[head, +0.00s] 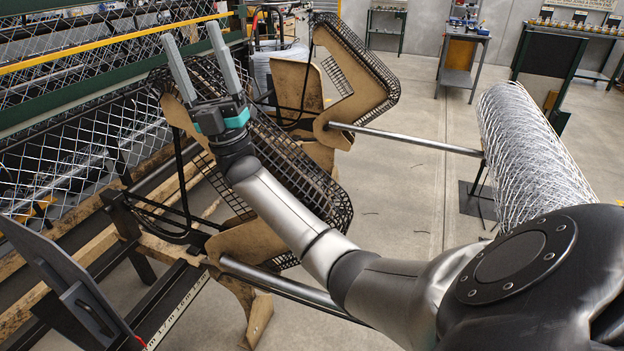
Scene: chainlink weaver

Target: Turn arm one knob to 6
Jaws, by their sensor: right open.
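My right gripper (194,32) is at the upper left of the head view. Its two grey fingers point up and are spread apart, with nothing between them. It is in front of the weaving machine (75,108), over a black mesh guard (290,165) and tan plates. I cannot make out the arm one knob or any number scale for it; it may be hidden or too small to tell. My left gripper is not in view.
A steel rod (405,138) runs right from the tan plates towards a large wire mesh roll (530,150). A dark panel with a handle (65,275) stands at lower left. Workbenches (463,55) are at the back. The grey floor between is mostly clear.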

